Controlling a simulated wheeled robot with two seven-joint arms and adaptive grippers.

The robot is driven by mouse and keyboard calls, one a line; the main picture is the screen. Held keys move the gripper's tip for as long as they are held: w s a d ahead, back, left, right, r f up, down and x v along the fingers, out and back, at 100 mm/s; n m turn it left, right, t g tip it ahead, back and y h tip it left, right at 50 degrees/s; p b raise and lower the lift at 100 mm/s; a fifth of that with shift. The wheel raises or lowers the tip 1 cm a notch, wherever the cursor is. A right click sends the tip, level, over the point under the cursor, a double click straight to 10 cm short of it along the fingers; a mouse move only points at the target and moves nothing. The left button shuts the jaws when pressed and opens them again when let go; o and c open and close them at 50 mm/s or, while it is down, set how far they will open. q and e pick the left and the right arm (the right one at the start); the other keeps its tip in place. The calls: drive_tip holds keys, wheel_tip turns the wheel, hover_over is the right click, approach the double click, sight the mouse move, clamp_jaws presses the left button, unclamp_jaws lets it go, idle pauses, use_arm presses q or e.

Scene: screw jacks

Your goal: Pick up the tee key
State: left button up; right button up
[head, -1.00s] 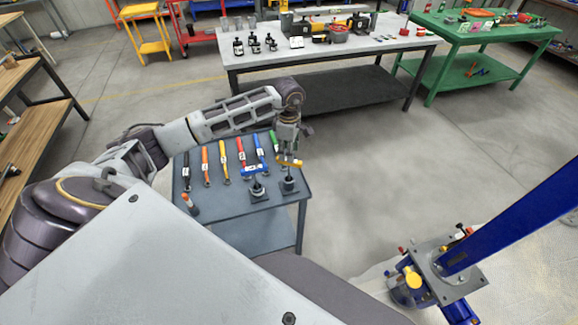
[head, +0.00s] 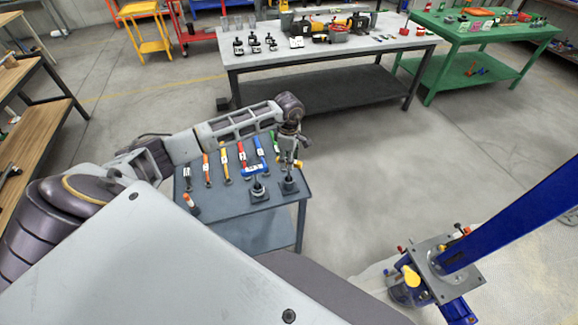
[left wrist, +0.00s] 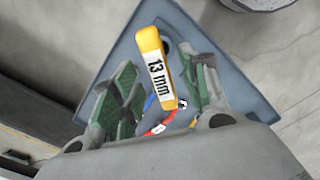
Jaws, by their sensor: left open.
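A tee key with a yellow crossbar labelled "13 mm" (left wrist: 158,68) shows between my left gripper's fingers in the left wrist view. In the head view my left gripper (head: 290,160) mostly covers the yellow key, above a black holder (head: 289,186) at the small table's right side. My left gripper (left wrist: 160,92) is open, with one green-padded finger on each side of the crossbar and visible gaps between. A second tee key with a blue crossbar (head: 257,169) stands in the neighbouring black holder. My right gripper is in no view.
The small grey table (head: 240,211) also bears a row of coloured-handled tools, including an orange one (head: 207,166). An orange-capped item (head: 193,204) stands at its front left corner. A grey workbench (head: 330,49) stands behind.

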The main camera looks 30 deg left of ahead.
sight(289, 174)
use_arm(q)
drive_tip(key=shift+f, duration=1.15)
drive_tip(key=shift+c, duration=0.3)
clamp_jaws()
